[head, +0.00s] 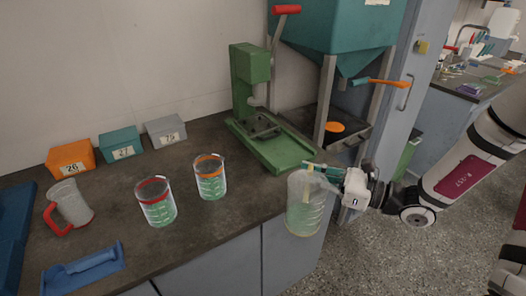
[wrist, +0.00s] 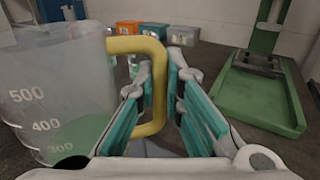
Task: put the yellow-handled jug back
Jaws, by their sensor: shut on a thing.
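The yellow-handled jug (head: 303,208) is a clear, graduated vessel with pale green contents low inside. In the head view it hangs upright at the counter's front edge, over or just in front of it; I cannot tell exactly. In the wrist view the jug body (wrist: 50,95) is at the left, with marks 500, 400 and 300. Its yellow handle (wrist: 158,85) passes between the teal finger pads of my gripper (wrist: 165,110). My gripper (head: 322,173) is shut on the handle. The handle is mostly hidden in the head view.
On the counter (head: 120,250) are a red-handled jug (head: 72,204), a red-rimmed beaker (head: 157,206), an orange-rimmed beaker (head: 210,182), numbered boxes (head: 120,143) and a blue scoop-like tray (head: 83,270). A green press (head: 265,135) and teal hopper (head: 335,35) stand behind. Counter between beakers and front edge is clear.

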